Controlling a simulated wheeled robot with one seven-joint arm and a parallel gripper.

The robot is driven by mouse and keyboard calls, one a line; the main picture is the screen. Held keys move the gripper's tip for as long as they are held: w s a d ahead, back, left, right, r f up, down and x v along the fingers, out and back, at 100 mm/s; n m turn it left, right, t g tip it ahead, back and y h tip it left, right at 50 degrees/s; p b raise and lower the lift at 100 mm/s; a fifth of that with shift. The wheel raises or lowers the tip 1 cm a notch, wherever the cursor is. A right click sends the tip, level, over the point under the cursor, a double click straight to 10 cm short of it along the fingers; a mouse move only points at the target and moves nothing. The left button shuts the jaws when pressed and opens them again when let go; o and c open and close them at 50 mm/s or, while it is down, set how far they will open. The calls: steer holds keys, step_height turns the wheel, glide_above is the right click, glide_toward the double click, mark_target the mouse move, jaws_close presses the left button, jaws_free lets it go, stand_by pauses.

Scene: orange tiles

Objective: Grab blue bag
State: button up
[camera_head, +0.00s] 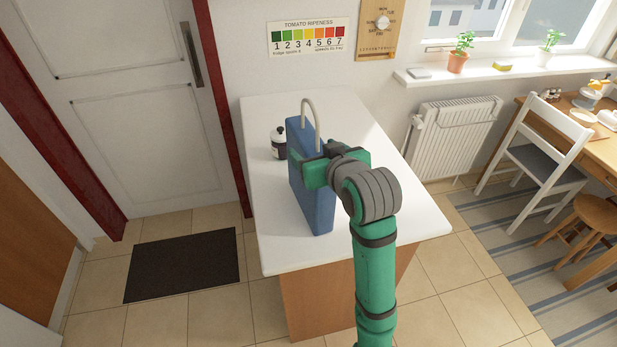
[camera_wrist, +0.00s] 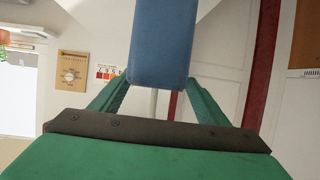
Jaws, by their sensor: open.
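The blue bag (camera_head: 316,202) stands upright on the white counter (camera_head: 385,232), with a pale looped handle (camera_head: 311,108) on top. In the head view, my green gripper (camera_head: 311,165) is at the upper part of the bag, with a finger showing at its near face. In the wrist view, the bag (camera_wrist: 163,45) reaches in between the two green fingers (camera_wrist: 158,103), one on each side. The fingers are open. Contact between fingers and bag cannot be told. Part of the bag is hidden behind the gripper.
A dark bottle (camera_head: 278,145) with a white label stands on the counter just left of the bag. The counter's front and right side are bare. A radiator (camera_head: 452,137) and a white chair (camera_head: 545,155) are to the right, a door (camera_head: 135,95) to the left.

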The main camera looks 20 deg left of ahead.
steer(key=shift+x, duration=1.35)
steer(key=shift+w+d, duration=0.1)
steer(key=c, duration=1.6)
steer(key=shift+o, duration=0.2)
